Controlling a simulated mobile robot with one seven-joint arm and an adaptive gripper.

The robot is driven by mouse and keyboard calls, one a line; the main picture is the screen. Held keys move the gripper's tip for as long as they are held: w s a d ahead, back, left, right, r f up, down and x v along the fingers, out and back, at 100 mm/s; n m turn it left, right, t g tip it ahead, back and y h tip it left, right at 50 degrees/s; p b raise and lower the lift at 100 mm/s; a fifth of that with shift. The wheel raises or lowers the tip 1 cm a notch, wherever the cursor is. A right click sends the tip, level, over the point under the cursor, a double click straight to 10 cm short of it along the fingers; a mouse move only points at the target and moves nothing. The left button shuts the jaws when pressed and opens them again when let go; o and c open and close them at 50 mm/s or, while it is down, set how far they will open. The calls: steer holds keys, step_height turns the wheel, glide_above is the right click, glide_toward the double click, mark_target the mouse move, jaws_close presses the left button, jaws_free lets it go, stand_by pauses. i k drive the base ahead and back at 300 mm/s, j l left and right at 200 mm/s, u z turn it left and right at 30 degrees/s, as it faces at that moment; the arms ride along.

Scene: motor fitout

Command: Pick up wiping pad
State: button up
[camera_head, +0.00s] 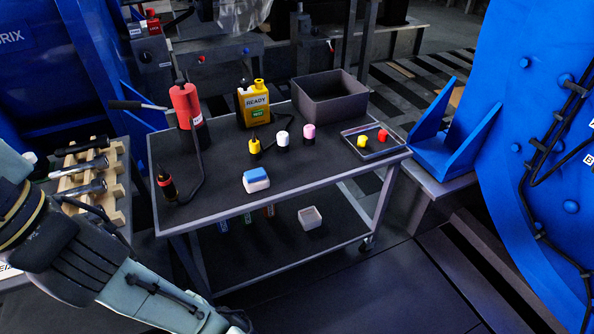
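The wiping pad (256,181) looks like a small block with a blue top and a white lower part. It lies flat near the front edge of the dark cart top (310,170), left of its middle, with clear surface around it. My arm enters at the lower left and runs down to the bottom edge. My gripper is not in view, so I cannot see its fingers. Nothing is touching the pad.
A red extinguisher-like bottle (187,105), a yellow tester (254,103), several small bottles, an open grey bin (331,99) and a small tray (373,152) stand on the cart. A wooden tool rack (108,205) is at left. Blue machinery stands on both sides.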

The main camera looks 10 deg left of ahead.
mark_target(255, 180)
steer(key=u, duration=0.45)
steer(key=z, duration=1.75)
steer(key=u, duration=1.75)
steer(key=i+j+z, duration=0.3)
steer(key=i+j, duration=0.15)
steer(key=j, duration=0.3)
steer(key=i+j+z, duration=0.1)
steer(key=j, duration=0.25)
steer(key=i+j+z, duration=0.15)
steer(key=j, duration=0.3)
steer(key=i, duration=0.1)
